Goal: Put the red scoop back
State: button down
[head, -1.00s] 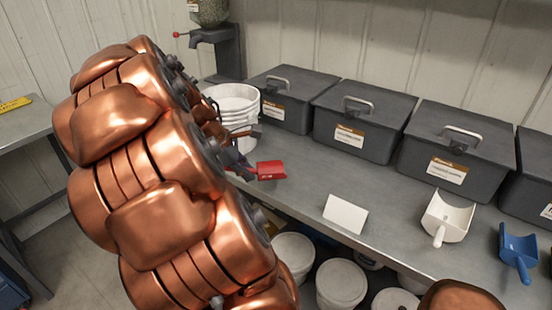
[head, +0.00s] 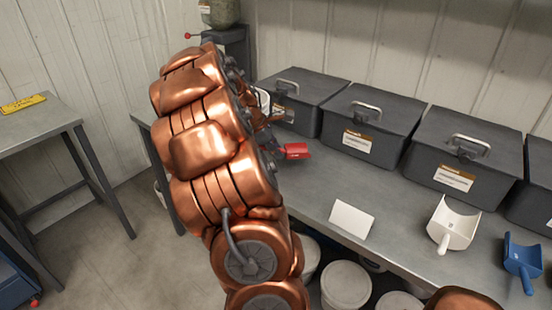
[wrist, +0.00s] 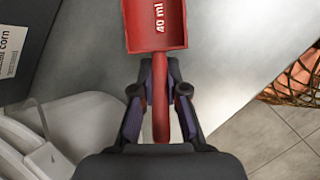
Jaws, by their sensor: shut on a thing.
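The red scoop (wrist: 156,27), marked 40 ml, is in my gripper (wrist: 160,88). In the wrist view the two fingers are shut on its handle from both sides, and its bowl points away from my gripper. In the head view the red scoop (head: 297,151) shows just right of my copper arm, over the back-left part of the grey bench (head: 305,190), near the bins. My gripper is mostly hidden behind the arm there. A white scoop (head: 452,226) and a blue scoop (head: 522,259) lie at the bench's right. A blank white card (head: 351,219) stands left of them.
Lidded dark bins (head: 371,122) line the back of the bench. Bench between the red scoop and the card is clear.

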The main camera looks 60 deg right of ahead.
aim_at(281, 166)
jog(key=shift+f, duration=1.6)
jog(key=c, duration=1.5)
grip_release()
jog(key=shift+f, duration=0.1)
